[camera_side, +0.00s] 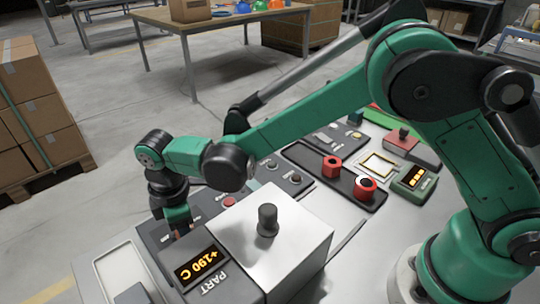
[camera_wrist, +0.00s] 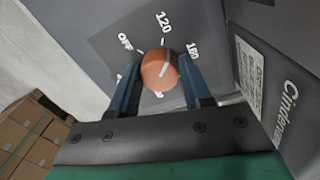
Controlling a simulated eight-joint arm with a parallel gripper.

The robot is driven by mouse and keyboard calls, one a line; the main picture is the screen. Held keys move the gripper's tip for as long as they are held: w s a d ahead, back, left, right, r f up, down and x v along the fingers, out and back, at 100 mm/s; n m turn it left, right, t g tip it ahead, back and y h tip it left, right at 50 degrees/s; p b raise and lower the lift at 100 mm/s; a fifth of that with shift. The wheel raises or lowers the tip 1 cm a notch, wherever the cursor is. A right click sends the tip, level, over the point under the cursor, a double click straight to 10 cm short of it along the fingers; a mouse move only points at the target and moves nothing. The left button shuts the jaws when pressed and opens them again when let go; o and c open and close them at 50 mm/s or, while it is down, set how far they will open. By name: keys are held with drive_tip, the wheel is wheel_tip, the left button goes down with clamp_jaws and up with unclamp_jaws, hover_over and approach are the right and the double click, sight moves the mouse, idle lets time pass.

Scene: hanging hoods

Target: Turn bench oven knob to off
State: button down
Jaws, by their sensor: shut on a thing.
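The bench oven knob (camera_wrist: 160,72) is a round orange-brown dial in the wrist view, with a white pointer line slanting to the upper right. My gripper (camera_wrist: 162,62) is shut on the knob, one blue finger on each side. In the side view, my gripper (camera_side: 180,225) reaches down to the grey panel left of a white box (camera_side: 290,240) with a black top knob (camera_side: 267,220); the dial is mostly hidden there.
A display (camera_side: 200,264) marked PART reads +190 C in front of my gripper. A dark tray (camera_side: 310,160) with red pieces and a small green meter (camera_side: 414,180) stand farther right. Cardboard boxes (camera_side: 35,115) are stacked on the floor at left.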

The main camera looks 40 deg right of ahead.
drive_tip(key=shift+n, duration=1.7)
drive_tip(key=shift+c, duration=1.9)
unclamp_jaws()
drive_tip(key=shift+s+r, duration=0.1)
drive_tip(key=shift+r, duration=2.75)
drive_tip(key=shift+d, duration=0.1)
